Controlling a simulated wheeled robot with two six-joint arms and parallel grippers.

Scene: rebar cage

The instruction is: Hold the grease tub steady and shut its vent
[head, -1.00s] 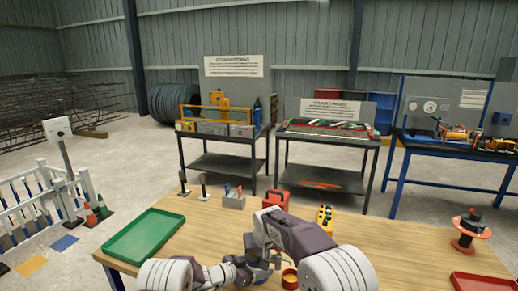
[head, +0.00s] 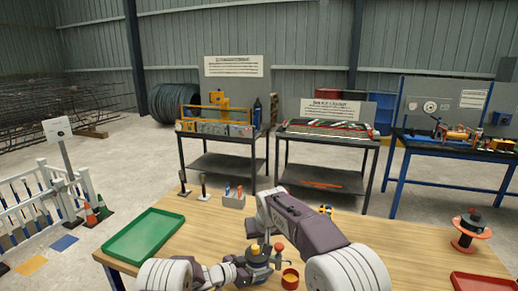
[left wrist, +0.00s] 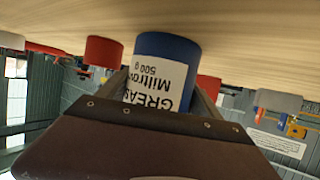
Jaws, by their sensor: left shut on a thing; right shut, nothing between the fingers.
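The blue grease tub (left wrist: 165,62), with a white label, sits between the fingers of my left gripper (left wrist: 165,95) in the left wrist view, where the picture is upside down. In the head view the tub (head: 259,262) stands near the front of the wooden table, partly covered by my arms. My left gripper is shut on its side. My right gripper (head: 264,241) is shut and empty, close above the tub's top. A small yellow part shows at the top; whether it is the vent, and its state, I cannot tell.
A green tray (head: 145,234) lies at left, a grey holder (head: 234,200) at the back, a red spool (head: 471,229) and a red tray (head: 485,282) at right. The table between them is mostly clear.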

